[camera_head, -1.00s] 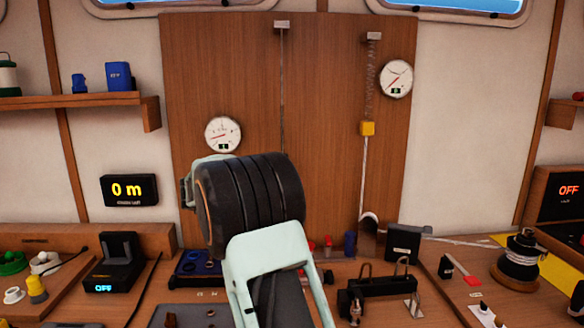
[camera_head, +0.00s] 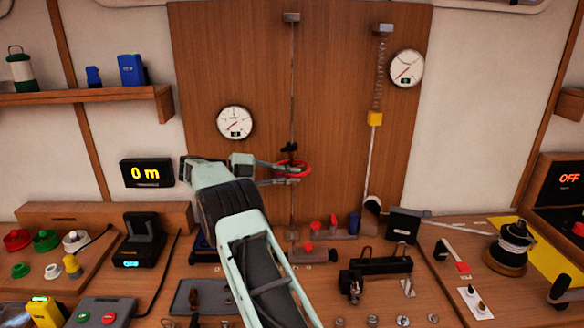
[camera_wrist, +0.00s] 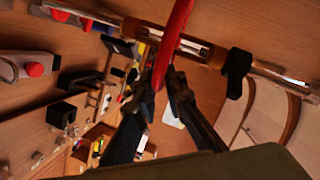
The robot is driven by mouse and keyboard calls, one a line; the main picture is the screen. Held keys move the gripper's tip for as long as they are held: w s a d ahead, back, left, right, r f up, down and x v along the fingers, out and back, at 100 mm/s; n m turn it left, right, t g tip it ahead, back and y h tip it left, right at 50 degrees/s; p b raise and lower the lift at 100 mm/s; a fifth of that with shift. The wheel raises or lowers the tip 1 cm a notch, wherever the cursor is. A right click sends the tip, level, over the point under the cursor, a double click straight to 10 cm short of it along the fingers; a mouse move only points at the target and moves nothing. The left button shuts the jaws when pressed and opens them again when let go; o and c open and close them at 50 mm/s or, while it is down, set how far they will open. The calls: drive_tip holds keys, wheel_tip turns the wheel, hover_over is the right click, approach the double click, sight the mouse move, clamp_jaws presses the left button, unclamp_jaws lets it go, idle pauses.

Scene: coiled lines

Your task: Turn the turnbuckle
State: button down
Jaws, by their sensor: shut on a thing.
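The turnbuckle sits on a vertical line on the wooden panel, with a red ring (camera_head: 304,168) around it and a small black part (camera_head: 289,149) just above the ring. The wrist view shows the red ring (camera_wrist: 175,35) crossing the turnbuckle's metal body (camera_wrist: 194,47), with the black part (camera_wrist: 237,72) beside it. My gripper (camera_head: 292,175) reaches in from the left and is shut on the ring's near edge. In the wrist view the two dark fingers (camera_wrist: 162,80) have the ring between their tips.
A round gauge (camera_head: 235,121) is left of the line. A spring with a yellow block (camera_head: 375,119) and a second gauge (camera_head: 406,69) are to the right. The bench below holds a black clamp-like fixture (camera_head: 380,266), a winch (camera_head: 511,246) and a black display (camera_head: 147,172) stands at left.

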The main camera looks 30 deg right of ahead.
drive_tip(key=shift+w+a+r+m+g+p, duration=0.1)
drive_tip(key=shift+w+r+m+g+p, duration=0.25)
drive_tip(key=shift+p, duration=0.6)
drive_tip(key=shift+f+m+g+p, duration=0.2)
drive_tip(key=shift+m+g+p, duration=0.05)
drive_tip(key=shift+g+p, duration=0.25)
drive_tip(key=c, duration=2)
unclamp_jaws()
drive_tip(key=shift+f, duration=0.15)
drive_tip(key=shift+s, duration=0.1)
drive_tip(key=shift+n+t+b, duration=0.4)
drive_tip(key=shift+t+b, duration=0.15)
drive_tip(key=shift+b, duration=0.8)
drive_tip(key=shift+f+t+b, duration=0.1)
drive_tip(key=shift+t+b, duration=0.2)
drive_tip(key=shift+b, duration=0.25)
